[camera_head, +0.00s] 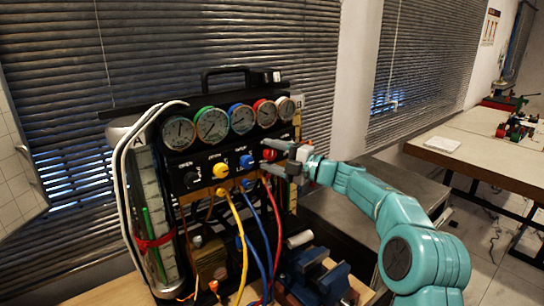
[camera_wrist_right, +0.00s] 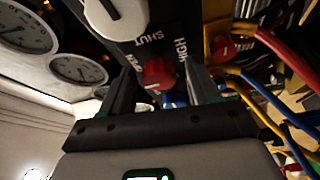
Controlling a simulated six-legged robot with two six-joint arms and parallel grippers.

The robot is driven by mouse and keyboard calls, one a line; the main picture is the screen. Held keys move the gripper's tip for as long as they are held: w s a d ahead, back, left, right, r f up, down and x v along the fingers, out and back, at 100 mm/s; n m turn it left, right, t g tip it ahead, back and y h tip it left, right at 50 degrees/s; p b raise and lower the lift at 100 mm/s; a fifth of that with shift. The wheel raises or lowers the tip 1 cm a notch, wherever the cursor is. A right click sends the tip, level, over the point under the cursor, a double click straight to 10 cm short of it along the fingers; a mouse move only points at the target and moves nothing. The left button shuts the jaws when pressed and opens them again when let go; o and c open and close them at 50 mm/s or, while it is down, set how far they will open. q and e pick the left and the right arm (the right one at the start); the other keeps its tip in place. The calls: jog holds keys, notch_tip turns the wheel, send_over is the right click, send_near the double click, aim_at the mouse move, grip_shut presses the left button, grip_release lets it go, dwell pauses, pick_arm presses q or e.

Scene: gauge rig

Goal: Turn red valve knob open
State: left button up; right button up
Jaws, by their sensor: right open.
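The red valve knob (camera_head: 269,154) is on the right end of the black gauge panel (camera_head: 200,174), below the round gauges. My right gripper (camera_head: 279,157) reaches it from the right, its fingers partly covering that end of the panel. In the right wrist view the red knob (camera_wrist_right: 158,73) shows between the two open fingers of my right gripper (camera_wrist_right: 162,88). I see a gap on each side of it; contact is not clear. My left gripper is not in view.
A yellow knob (camera_head: 221,170) and a blue knob (camera_head: 247,162) sit left on the same panel. Yellow, blue and red hoses hang below. A blue vise (camera_head: 318,275) stands in front at lower right. A glass cylinder (camera_head: 152,215) stands at left.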

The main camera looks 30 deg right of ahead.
jog(key=shift+s+d+f, duration=0.1)
jog(key=shift+s+d, duration=0.1)
jog(key=shift+s, duration=0.05)
jog(key=b+v, duration=0.4)
jog(key=v, duration=1.1)
jog(key=shift+s+b, duration=0.3)
